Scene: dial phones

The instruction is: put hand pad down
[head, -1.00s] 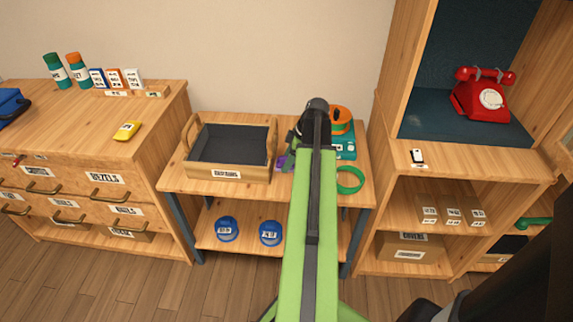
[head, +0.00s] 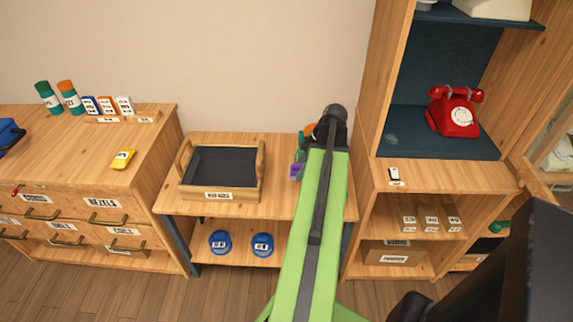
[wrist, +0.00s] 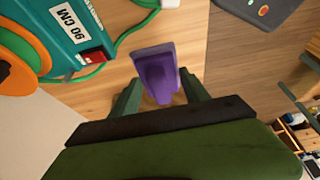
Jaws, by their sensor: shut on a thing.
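The purple hand pad (wrist: 156,70) is held between the two green fingers of my gripper (wrist: 158,82) in the wrist view. It is over a wooden surface; I cannot tell whether it touches it. In the head view the purple pad (head: 296,171) shows at the left side of my green arm, to the right of the tray. My arm hides most of the gripper there.
A dark-lined wooden tray (head: 221,195) stands on the low bench. A teal device with an orange spool (wrist: 18,62) and green cord is close left of the gripper in the wrist view. A dark panel (wrist: 250,12) with small lights is upper right. Shelves holding a red phone (head: 453,112) stand right.

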